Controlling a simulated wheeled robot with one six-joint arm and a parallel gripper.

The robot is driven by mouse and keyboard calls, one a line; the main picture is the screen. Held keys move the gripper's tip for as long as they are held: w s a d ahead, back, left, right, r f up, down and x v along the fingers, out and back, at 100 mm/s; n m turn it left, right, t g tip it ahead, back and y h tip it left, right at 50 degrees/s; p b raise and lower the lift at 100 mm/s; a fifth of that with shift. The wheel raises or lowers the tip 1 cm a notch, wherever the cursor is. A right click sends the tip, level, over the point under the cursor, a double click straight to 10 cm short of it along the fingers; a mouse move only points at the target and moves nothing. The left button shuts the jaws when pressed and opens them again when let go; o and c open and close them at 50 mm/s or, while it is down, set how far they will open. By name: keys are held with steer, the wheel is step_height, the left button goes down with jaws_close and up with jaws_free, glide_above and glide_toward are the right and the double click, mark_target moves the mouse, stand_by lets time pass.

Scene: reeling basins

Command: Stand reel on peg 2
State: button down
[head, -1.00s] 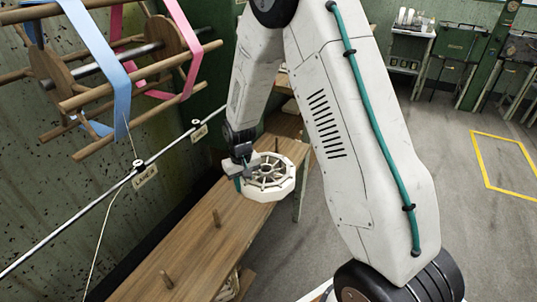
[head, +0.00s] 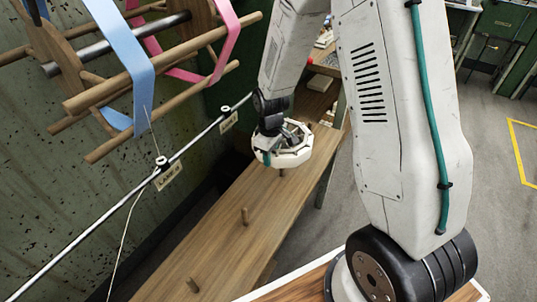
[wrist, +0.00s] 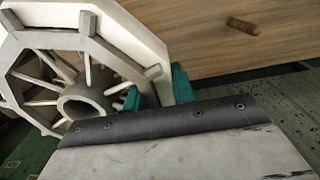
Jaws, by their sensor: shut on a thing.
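The reel (head: 296,158) is a white many-sided wheel with spokes and a hollow hub. My gripper (head: 270,152) is shut on its rim, holding it roughly level over the wooden bench (head: 222,254). In the wrist view, the teal fingertips (wrist: 157,88) straddle the rim of the reel (wrist: 118,28), and its hub faces up. A short wooden peg (head: 282,172) shows just below the reel, partly hidden. Two more pegs (head: 245,216) (head: 192,285) stand bare nearer the camera. One bare peg (wrist: 243,26) shows in the wrist view. I cannot tell which is peg 2.
A metal rod (head: 110,215) with white guides runs along the green wall, with small lane labels (head: 168,178). A large wooden reel frame (head: 160,75) with blue and pink bands hangs at upper left. Grey floor is clear on the right.

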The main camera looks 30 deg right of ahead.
steer(key=shift+f, duration=6.65)
steer(key=shift+f, duration=0.1)
steer(key=c, duration=1.1)
jaws_free()
step_height(320, 180, up, 8)
steer(key=shift+f, duration=0.1)
steer(key=shift+s, duration=0.1)
